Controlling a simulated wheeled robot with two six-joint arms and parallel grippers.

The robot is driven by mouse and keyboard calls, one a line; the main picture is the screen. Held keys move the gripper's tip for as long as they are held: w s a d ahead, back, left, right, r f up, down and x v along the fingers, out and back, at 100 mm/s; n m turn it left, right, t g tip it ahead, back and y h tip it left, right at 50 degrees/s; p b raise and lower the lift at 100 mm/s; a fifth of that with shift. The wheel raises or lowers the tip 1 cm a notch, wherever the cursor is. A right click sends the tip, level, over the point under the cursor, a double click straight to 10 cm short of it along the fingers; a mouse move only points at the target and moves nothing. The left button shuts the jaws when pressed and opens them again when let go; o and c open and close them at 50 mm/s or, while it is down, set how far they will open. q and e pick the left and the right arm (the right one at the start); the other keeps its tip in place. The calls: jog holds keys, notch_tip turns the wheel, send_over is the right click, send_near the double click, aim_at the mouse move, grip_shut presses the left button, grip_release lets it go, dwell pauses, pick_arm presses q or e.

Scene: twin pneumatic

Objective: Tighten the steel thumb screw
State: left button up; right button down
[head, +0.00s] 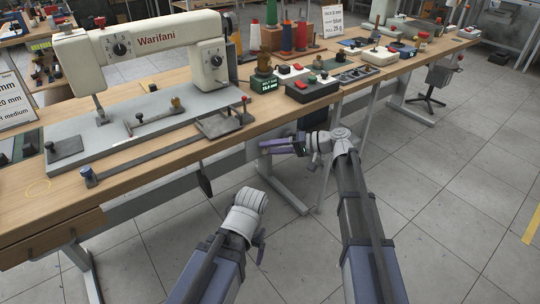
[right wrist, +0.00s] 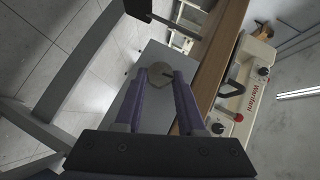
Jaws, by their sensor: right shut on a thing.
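In the right wrist view a round steel-grey knob, which looks like the thumb screw (right wrist: 158,73), sits between the tips of my right gripper (right wrist: 161,80). The fingers are shut on its sides. Behind it is a flat grey panel (right wrist: 147,58) beside the table edge. In the head view my right gripper (head: 283,147) reaches left, just below the table's front edge; the screw cannot be made out there. My left arm ends in front of the table, low and apart from it; its gripper is mostly hidden behind the wrist.
The wooden table (head: 150,170) carries a cream Warifani sewing machine (head: 140,42) on a grey base plate. A black control box (head: 312,90) and spools (head: 287,38) stand further right. A dark lever (head: 204,178) hangs under the front edge. The floor in front is clear.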

pick_arm(q)
jog(key=shift+f+b, duration=0.85)
jog(key=shift+f, duration=0.35)
pick_arm(e)
jog(key=shift+f+m+y, duration=0.25)
jog(key=shift+m+y, duration=0.15)
jog(key=shift+y, duration=0.1)
jog(key=shift+r, duration=0.1)
jog(key=c, duration=0.5)
grip_release()
pick_arm(q)
jog(key=shift+r+p, duration=0.6)
jog(key=shift+p, duration=0.05)
pick_arm(e)
jog(key=v, duration=0.8)
